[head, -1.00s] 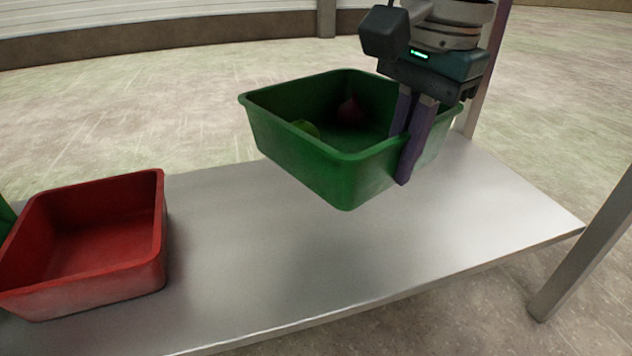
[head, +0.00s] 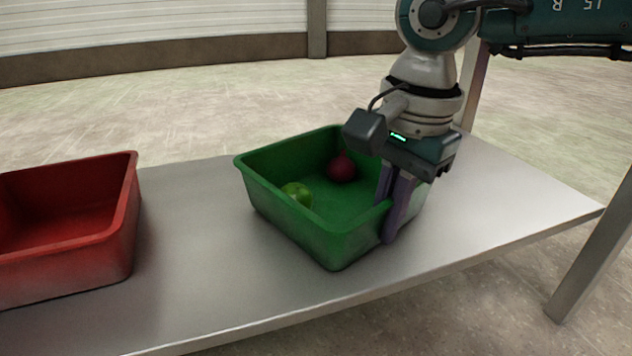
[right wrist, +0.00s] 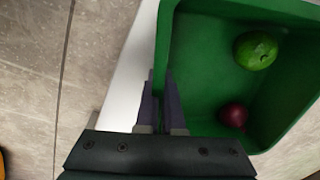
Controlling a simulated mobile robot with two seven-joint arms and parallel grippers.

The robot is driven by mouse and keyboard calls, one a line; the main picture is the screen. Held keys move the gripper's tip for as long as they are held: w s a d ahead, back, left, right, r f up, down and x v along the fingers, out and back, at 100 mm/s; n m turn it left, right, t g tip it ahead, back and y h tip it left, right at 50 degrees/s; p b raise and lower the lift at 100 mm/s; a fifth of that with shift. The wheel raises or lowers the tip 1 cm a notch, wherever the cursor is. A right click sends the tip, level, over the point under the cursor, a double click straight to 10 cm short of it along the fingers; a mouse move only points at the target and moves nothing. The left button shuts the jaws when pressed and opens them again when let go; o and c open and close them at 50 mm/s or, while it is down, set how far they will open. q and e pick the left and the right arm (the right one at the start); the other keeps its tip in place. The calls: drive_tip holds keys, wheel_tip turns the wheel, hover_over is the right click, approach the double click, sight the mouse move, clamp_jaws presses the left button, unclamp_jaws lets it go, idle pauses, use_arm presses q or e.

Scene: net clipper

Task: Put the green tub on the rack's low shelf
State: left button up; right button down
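The green tub (head: 290,222) is upright at the middle of the metal shelf (head: 190,235) in the head view. Its base appears to rest on the shelf. A green, lime-like fruit (head: 297,194) and a dark red, onion-like item (head: 342,168) lie inside. My right gripper (head: 392,215) has one finger inside and one outside the tub's right wall, closed on that wall. In the right wrist view the tub's wall (right wrist: 163,45) runs between the fingers (right wrist: 162,100), with the fruit (right wrist: 256,50) and red item (right wrist: 233,116) beyond. My left gripper is not in view.
A red tub (head: 75,262) sits on the shelf to the left, with a gap of bare shelf between the tubs. Bare shelf also lies to the right, up to a metal post (head: 595,255). The shelf's front edge is close to the green tub.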

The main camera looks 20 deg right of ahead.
drive_tip(key=c, duration=1.5)
unclamp_jaws()
drive_tip(key=shift+f, duration=0.1)
drive_tip(key=o, duration=0.5)
drive_tip(key=shift+c, duration=0.2)
